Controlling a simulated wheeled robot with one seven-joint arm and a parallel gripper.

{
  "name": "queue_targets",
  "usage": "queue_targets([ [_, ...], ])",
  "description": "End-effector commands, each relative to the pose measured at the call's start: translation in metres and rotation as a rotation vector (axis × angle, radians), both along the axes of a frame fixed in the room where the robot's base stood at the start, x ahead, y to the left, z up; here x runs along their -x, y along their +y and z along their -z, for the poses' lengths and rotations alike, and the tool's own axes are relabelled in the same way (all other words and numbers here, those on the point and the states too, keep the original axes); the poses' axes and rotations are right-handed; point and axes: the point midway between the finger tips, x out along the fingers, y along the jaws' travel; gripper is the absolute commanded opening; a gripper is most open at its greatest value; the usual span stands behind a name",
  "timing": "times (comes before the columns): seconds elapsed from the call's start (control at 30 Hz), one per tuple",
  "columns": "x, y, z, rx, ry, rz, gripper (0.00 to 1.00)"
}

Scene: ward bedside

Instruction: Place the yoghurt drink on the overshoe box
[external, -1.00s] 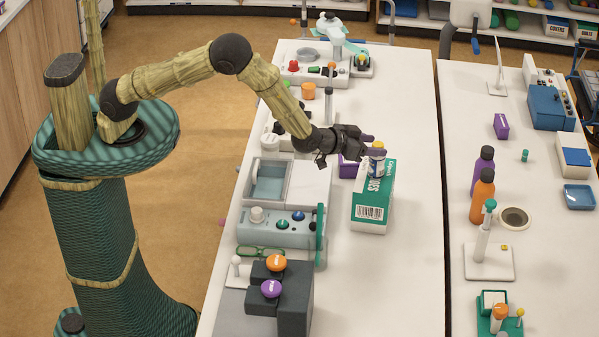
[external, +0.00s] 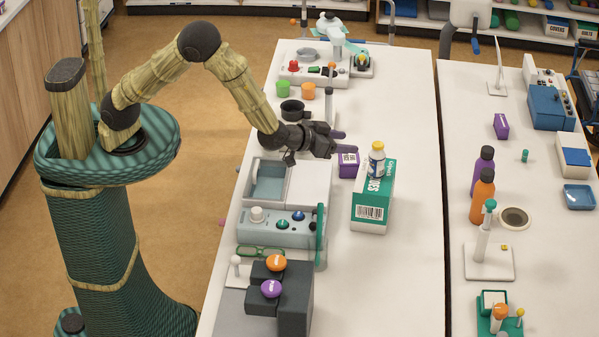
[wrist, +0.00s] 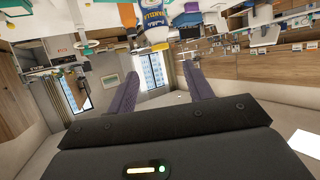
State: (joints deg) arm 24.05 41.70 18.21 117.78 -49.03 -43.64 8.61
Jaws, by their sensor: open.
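The yoghurt drink (external: 377,160), a small white bottle with a yellow cap and a blue label band, stands upright on the far end of a green-and-white box (external: 370,213). In the wrist view the bottle (wrist: 153,22) shows at the top, beyond the two purple fingers.
A small purple box (external: 348,168) stands just left of the green-and-white box, below my fingers. A grey tray unit (external: 270,184) and a control panel (external: 270,226) are to the left. A dark mug (external: 292,108) stands behind. The table right of the box is clear.

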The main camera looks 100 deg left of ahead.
Motion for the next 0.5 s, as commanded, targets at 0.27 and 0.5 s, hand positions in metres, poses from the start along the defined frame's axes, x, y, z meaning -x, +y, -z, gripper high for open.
queue_targets([
  [0.27, 0.001, 0.0, 0.0, 0.006, 0.006, 0.003, 0.51],
  [0.5, 0.031, -0.008, -0.005, 0.137, 0.149, 0.107, 0.51],
])
